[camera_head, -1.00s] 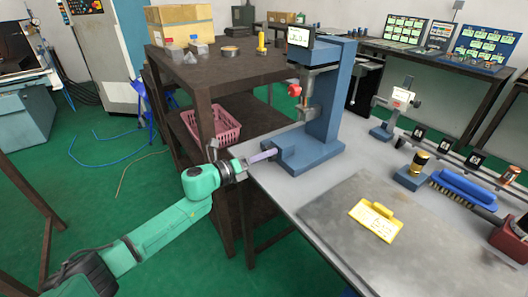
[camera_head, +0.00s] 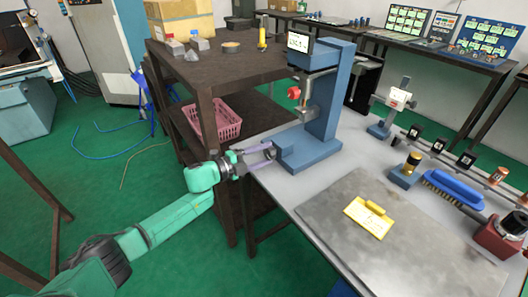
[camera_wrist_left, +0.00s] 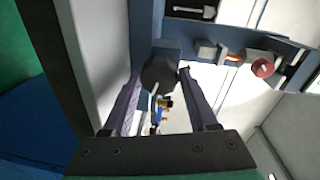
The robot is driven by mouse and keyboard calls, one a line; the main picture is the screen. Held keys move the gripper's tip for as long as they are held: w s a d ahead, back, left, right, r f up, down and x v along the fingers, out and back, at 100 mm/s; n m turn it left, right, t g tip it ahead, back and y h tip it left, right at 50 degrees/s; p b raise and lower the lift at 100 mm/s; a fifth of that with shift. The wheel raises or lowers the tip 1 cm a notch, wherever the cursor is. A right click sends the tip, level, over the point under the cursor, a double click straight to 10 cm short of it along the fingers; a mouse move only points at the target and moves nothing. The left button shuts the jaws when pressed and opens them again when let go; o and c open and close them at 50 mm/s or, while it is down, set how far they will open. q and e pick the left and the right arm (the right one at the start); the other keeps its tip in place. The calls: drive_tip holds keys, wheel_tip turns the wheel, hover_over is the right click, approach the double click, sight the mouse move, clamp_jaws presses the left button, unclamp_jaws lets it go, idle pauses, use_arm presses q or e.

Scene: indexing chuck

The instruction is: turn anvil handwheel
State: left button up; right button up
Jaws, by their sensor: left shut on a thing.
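The anvil handwheel (camera_wrist_left: 159,75) is a dark, faceted round knob on the end of the blue stand's base, in the middle of the left wrist view. My left gripper (camera_wrist_left: 158,76) has one finger on each side of it and is shut on it. In the head view my left gripper (camera_head: 268,153) reaches in from the left to the near-left end of the blue stand (camera_head: 312,148). My right gripper is not in view.
The stand carries a display (camera_head: 299,42) and a red knob (camera_head: 293,92). A yellow tag (camera_head: 369,217) lies on a grey plate (camera_head: 330,210). A blue brush (camera_head: 454,188) lies at the right. A dark shelf (camera_head: 205,120) with a pink basket (camera_head: 222,120) stands behind my left arm.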

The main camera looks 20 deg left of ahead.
use_arm(q)
drive_tip(key=n+p, duration=0.1)
drive_tip(key=n, duration=0.3)
drive_tip(key=shift+h, duration=0.3)
drive_tip(key=n, duration=0.5)
drive_tip(key=shift+f+n+p, duration=0.1)
drive_tip(key=shift+n+p, duration=0.2)
drive_tip(key=shift+p, duration=0.05)
drive_tip(key=n, duration=0.5)
drive_tip(key=shift+f+h, duration=0.1)
drive_tip(key=shift+h, duration=0.3)
drive_tip(key=n, duration=0.5)
drive_tip(key=shift+f+t+p, duration=0.1)
drive_tip(key=shift+t+p, duration=0.2)
drive_tip(key=shift+t, duration=0.1)
drive_tip(key=o, duration=1.4)
drive_tip(key=shift+c, duration=0.2)
